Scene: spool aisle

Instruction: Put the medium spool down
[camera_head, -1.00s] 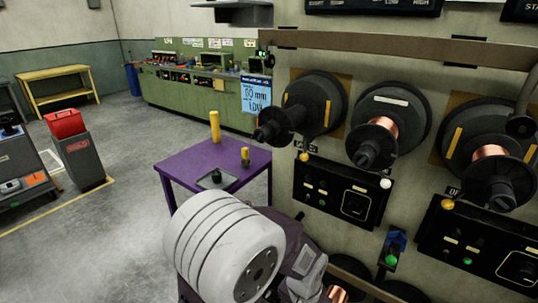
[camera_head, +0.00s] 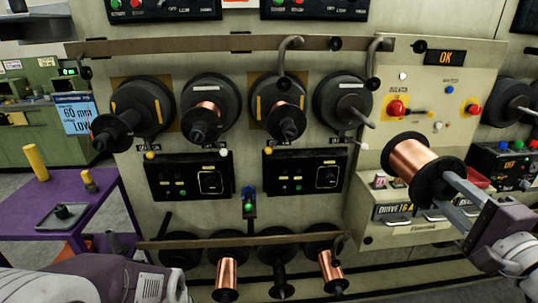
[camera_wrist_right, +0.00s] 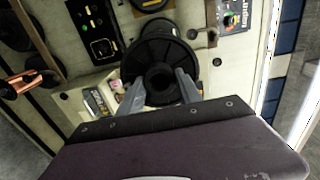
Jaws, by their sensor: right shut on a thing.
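A copper-wound spool with black flanges (camera_head: 412,160) is held off the floor at the right of the head view, in front of the machine. I cannot tell from its size alone that it is the medium one. My right gripper (camera_head: 453,184) is shut on its near end, with the grey fingers at the near flange. In the right wrist view the spool's round black flange (camera_wrist_right: 160,57) faces the camera between the two fingers (camera_wrist_right: 158,88). My left gripper is out of view; only part of my arm shows at bottom left.
The machine wall carries a row of black spindles (camera_head: 205,110), some with copper. Several spools (camera_head: 228,273) hang on a lower row. A purple table (camera_head: 20,203) with yellow cylinders (camera_head: 36,162) and a dark tray (camera_head: 62,217) stands at left. A control box (camera_head: 430,75) reads OK.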

